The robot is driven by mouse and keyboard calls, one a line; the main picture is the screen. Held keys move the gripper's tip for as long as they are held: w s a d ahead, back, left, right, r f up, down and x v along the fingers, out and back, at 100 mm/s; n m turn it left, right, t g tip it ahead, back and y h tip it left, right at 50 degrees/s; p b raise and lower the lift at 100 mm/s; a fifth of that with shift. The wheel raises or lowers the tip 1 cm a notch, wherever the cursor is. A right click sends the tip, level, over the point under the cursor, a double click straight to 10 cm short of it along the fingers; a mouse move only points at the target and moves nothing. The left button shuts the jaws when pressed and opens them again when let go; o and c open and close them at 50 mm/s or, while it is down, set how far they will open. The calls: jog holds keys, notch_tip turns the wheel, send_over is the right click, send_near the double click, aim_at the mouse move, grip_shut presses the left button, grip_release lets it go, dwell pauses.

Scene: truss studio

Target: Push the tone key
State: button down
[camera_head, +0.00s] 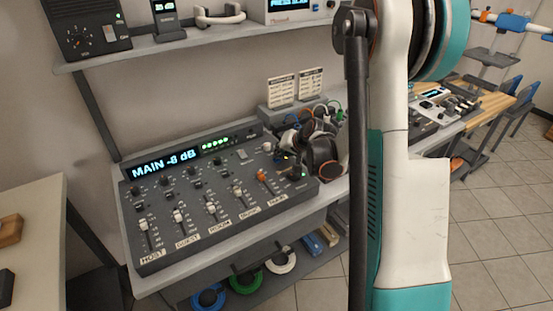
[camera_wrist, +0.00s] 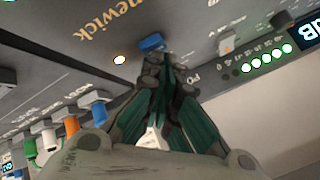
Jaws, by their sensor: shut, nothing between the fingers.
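The mixing console (camera_head: 190,240) lies on the bench with its display reading "MAIN -8 dB".
A light key (camera_wrist: 226,45) and several green lamps are to the right in the wrist view. Two label cards (camera_head: 295,88) stand behind. A shelf (camera_head: 200,47) hangs above.

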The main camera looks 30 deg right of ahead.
jog(key=shift+r+p, duration=1.8)
jog(key=shift+r, duration=1.2)
dwell(0.3)
